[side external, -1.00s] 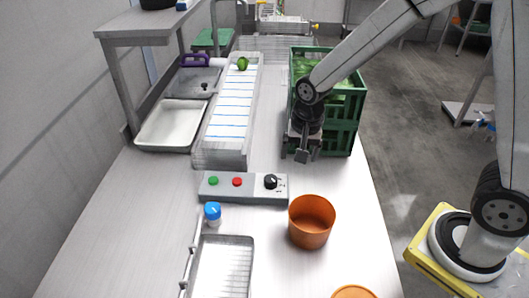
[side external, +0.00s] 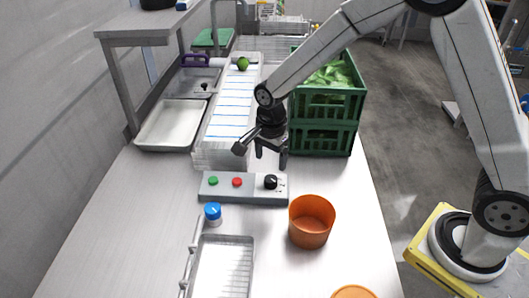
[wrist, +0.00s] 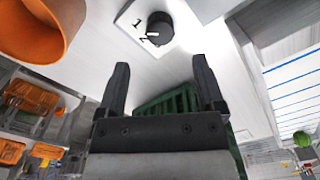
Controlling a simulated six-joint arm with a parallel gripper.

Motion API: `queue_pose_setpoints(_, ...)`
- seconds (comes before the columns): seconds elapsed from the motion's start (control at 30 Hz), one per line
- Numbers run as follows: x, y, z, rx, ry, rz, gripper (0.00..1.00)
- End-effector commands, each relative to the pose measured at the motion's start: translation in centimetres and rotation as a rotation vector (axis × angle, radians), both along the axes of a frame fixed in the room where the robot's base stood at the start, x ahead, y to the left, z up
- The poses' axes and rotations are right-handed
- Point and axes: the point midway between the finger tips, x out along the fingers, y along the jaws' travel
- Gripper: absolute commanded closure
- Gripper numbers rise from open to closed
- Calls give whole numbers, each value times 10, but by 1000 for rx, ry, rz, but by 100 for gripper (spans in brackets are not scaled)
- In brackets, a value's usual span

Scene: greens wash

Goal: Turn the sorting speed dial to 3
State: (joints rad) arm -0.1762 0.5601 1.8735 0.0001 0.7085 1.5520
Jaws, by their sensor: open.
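The black dial (side external: 270,181) sits at the right end of a grey control box (side external: 225,189), beside a red button (side external: 237,182) and a green button (side external: 213,181). In the wrist view the dial (wrist: 160,27) is at the top, with the digits 1 and 2 printed to its left. Its white pointer mark faces left, near the 2; no 3 is readable. My gripper (side external: 271,160) is open and empty, pointing down, above and just behind the dial. In the wrist view its two fingers (wrist: 160,68) are apart, with the dial beyond their tips and not between them.
An orange pot (side external: 311,223) stands in front of the dial at right. A green crate (side external: 338,108) of greens is behind my gripper. The conveyor (side external: 225,117) lies behind the box. A blue-capped bottle (side external: 212,213) and a wire tray (side external: 223,265) are in front.

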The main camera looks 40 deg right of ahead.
Motion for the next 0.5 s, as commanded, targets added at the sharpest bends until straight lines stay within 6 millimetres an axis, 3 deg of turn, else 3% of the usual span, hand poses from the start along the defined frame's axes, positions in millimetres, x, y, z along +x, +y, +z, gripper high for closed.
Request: queue_pose_setpoints(0.5,0,0,-53,1,1,1,13)
